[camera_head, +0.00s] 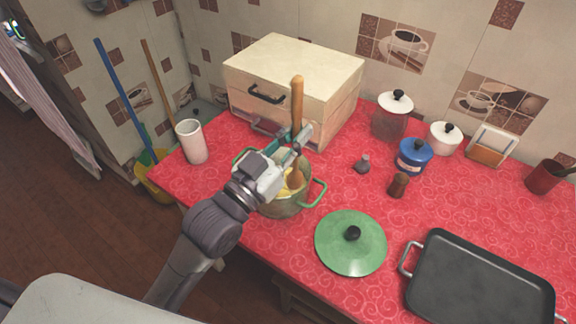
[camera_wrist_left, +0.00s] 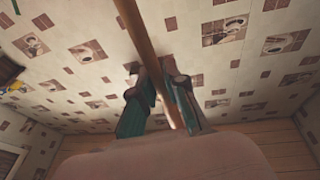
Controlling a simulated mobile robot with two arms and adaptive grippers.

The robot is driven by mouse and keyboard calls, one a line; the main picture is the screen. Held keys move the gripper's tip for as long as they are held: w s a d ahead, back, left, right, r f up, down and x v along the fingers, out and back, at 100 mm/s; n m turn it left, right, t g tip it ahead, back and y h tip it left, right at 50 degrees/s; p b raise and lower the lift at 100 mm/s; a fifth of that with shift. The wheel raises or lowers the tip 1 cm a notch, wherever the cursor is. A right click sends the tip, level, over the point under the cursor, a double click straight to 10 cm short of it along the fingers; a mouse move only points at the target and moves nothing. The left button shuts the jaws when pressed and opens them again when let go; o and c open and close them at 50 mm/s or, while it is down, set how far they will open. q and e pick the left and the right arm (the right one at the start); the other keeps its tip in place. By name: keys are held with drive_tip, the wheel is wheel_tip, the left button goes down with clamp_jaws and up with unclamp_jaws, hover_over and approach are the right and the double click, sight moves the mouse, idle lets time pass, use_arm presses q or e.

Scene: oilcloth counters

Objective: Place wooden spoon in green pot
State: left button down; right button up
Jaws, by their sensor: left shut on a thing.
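The wooden spoon (camera_head: 297,103) stands nearly upright in the head view, its handle up and its lower end inside the green pot. My left gripper (camera_head: 297,142) is shut on the spoon's handle above the pot. The spoon's handle (camera_wrist_left: 137,28) also runs between the fingers of my left gripper (camera_wrist_left: 158,88) in the left wrist view. The green pot (camera_head: 290,209) has green handles and something yellow inside; my gripper hides part of it. Whether the spoon touches the pot's bottom I cannot tell. My right gripper is not in view.
A green lid (camera_head: 350,257) lies in front of the pot, with a black tray pan (camera_head: 482,284) to its right. A cream bread box (camera_head: 292,77) stands behind. A white cup (camera_head: 192,142) is at left. Jars, including a blue one (camera_head: 414,156), stand at back right.

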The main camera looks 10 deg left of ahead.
use_arm(q)
drive_tip(key=w+a+f, duration=0.7)
drive_tip(key=a+f, duration=0.1)
drive_tip(key=f, duration=0.2)
drive_tip(key=shift+a+f+b, duration=0.2)
drive_tip(key=shift+a+b, duration=0.05)
drive_tip(key=shift+b, duration=0.05)
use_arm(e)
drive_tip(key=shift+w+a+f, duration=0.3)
use_arm(q)
drive_tip(key=shift+w+f, duration=0.1)
drive_tip(key=c, duration=1.2)
unclamp_jaws()
drive_tip(key=shift+f, duration=0.1)
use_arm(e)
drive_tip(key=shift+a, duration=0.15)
